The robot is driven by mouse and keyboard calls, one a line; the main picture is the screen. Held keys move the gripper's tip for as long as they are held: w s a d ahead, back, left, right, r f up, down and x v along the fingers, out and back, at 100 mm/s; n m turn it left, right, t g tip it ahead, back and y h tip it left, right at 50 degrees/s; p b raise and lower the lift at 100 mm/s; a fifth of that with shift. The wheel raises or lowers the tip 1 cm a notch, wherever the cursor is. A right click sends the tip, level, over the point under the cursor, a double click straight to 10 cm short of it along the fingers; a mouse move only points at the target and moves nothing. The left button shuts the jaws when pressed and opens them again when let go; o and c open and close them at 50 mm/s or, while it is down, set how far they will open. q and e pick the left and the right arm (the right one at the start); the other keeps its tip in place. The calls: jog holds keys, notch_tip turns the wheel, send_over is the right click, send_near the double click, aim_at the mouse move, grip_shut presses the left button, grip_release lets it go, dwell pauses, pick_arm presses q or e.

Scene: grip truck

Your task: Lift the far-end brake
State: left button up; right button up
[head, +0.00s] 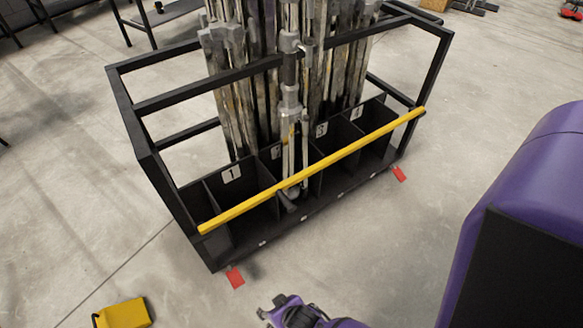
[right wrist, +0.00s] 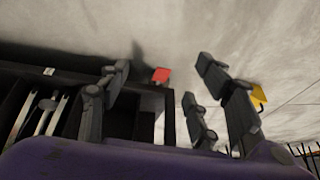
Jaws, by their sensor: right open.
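The black truck (head: 137,142) stands on the floor with a yellow bar (head: 320,168) across its near side. One red brake pedal (head: 235,277) sticks out low at its left end and another red pedal (head: 399,173) at its right, farther end. My right gripper (head: 283,306) is at the bottom of the head view, right of the left pedal and apart from the truck. In the right wrist view its fingers (right wrist: 155,88) are spread and empty. A red pedal (right wrist: 160,75) shows beyond them, beside the truck's dark edge. My left gripper is not in view.
A yellow box (head: 122,313) lies on the floor at lower left. A dark table (head: 165,14) stands at upper left.

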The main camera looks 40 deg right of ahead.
jog(key=s+r+p, duration=0.1)
jog(key=s+r, duration=0.1)
jog(key=s+d+r+p, duration=0.1)
jog(key=s+r+p, duration=0.1)
jog(key=shift+d+r, duration=0.1)
